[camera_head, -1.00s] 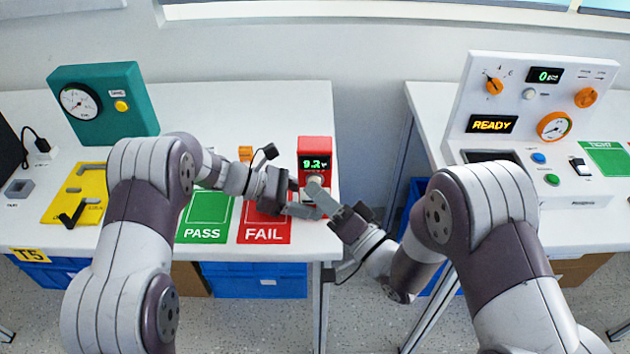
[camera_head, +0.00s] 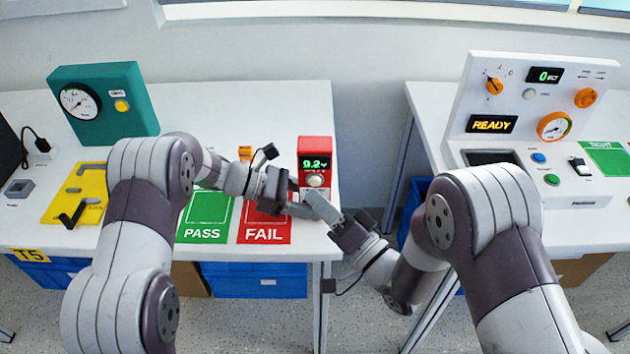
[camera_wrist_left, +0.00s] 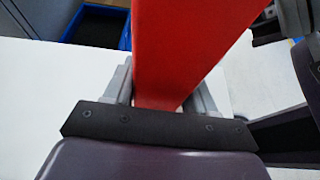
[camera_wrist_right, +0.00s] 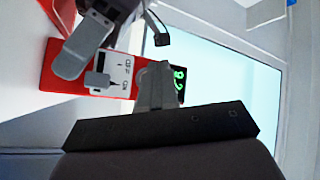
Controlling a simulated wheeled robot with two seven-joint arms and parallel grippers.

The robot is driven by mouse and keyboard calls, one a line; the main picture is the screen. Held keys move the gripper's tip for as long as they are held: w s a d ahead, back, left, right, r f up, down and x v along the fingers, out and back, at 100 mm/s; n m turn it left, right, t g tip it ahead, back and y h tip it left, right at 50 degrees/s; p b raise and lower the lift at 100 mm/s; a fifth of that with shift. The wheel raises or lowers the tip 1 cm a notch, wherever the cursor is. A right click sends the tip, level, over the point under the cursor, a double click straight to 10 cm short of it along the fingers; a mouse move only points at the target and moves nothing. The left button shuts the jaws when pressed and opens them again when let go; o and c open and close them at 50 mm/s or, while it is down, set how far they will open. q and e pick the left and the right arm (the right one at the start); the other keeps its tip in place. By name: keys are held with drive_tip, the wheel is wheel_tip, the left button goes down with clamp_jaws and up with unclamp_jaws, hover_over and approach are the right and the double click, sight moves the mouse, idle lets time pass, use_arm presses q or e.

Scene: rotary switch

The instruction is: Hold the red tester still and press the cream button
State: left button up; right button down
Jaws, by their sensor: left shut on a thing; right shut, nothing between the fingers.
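The red tester (camera_head: 316,148) stands upright near the right edge of the left table, its green-lit display (camera_head: 316,163) near the top. A cream round button (camera_head: 315,180) shows just below the display. My left gripper (camera_head: 288,195) is shut on the tester from the left; in the left wrist view the red body (camera_wrist_left: 185,50) fills the space between its fingers. My right gripper (camera_head: 312,198) is shut and empty, its tips just below and in front of the button.
Green PASS (camera_head: 205,218) and red FAIL (camera_head: 264,222) mats lie left of the tester. A teal gauge box (camera_head: 105,100) and yellow plate (camera_head: 75,195) are further left. A gap separates this table from the right one, which carries a white panel (camera_head: 520,105).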

drive_tip(key=s, duration=0.4)
drive_tip(key=shift+s, duration=0.4)
idle(0.4)
use_arm(q)
drive_tip(key=o, duration=1.1)
drive_tip(key=shift+o, duration=0.2)
drive_tip(key=shift+a, duration=0.1)
